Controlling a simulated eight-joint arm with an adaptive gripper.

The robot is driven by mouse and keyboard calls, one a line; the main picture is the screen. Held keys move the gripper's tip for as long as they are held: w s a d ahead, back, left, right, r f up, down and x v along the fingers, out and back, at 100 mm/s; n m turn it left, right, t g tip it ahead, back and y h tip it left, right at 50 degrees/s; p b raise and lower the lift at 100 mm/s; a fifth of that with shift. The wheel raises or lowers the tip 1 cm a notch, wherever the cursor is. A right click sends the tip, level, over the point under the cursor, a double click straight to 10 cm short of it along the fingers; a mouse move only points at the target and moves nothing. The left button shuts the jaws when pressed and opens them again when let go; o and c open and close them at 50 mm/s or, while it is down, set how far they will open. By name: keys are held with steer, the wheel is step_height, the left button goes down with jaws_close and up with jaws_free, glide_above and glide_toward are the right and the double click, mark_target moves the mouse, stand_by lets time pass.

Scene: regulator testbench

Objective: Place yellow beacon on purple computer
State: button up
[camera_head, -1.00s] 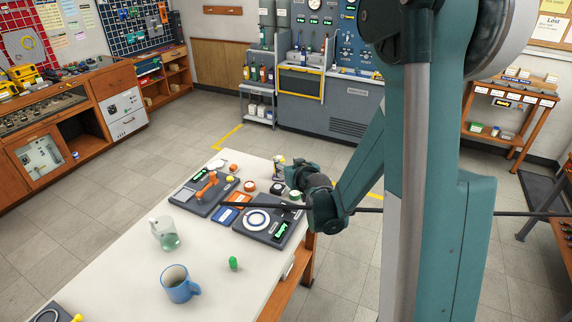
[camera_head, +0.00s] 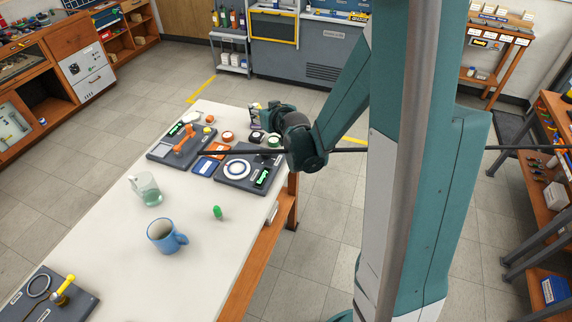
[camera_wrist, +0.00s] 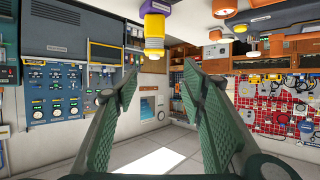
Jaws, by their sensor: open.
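The wrist view looks upside down. I cannot tell whether these are the purple computer and the yellow beacon. In the head view a small object with a pale top (camera_head: 255,109) stands at the table's far edge, partly hidden by my gripper (camera_head: 272,116).
A yellow-handled device (camera_head: 62,288) is at the near left.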

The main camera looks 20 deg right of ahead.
steer(key=s+a+r+g, duration=0.1)
steer(key=s+a+r, duration=0.25)
steer(key=s, duration=0.55)
steer(key=s+a+r+g, duration=0.2)
steer(key=s+r, duration=0.2)
steer(key=s, duration=0.5)
steer(key=s+a+r+g, duration=0.15)
steer(key=s+r, duration=0.25)
steer(key=s, duration=0.5)
steer(key=s+a+f+g, duration=0.1)
steer(key=s, duration=1.2)
steer(key=shift+s+g, duration=0.35)
